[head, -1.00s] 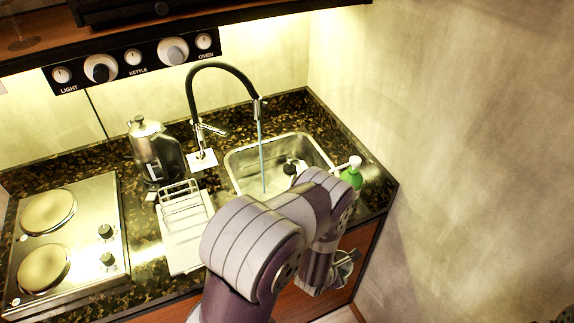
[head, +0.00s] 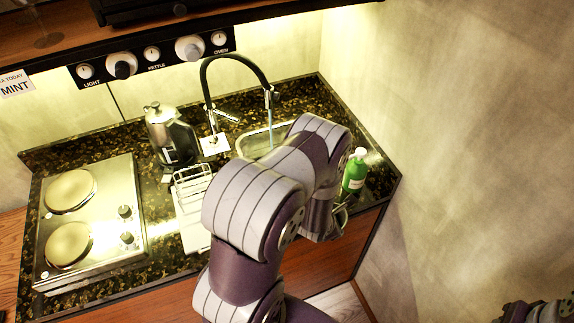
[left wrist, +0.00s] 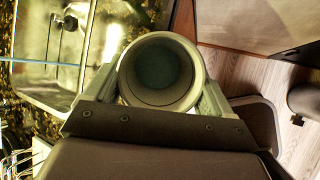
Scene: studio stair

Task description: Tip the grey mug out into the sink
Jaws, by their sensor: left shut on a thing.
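The grey mug (left wrist: 158,72) is between the fingers of my left gripper (left wrist: 160,95) in the left wrist view. I look into its round mouth; the inside is dark greenish, and I cannot tell whether it holds liquid. In the head view my left arm hides the mug and most of the gripper, which is near the counter's front edge. The steel sink (head: 262,138) is largely behind that arm; it also shows in the left wrist view (left wrist: 32,75), left of the mug. A dark part of my right arm or gripper (head: 540,311) shows at the bottom right corner.
A black tap (head: 207,85) runs a thin blue stream into the sink. A green bottle (head: 354,174) stands right of the sink. A kettle (head: 170,135), a white rack (head: 192,185) and a two-plate hob (head: 140,225) are to the left. A wall closes the right side.

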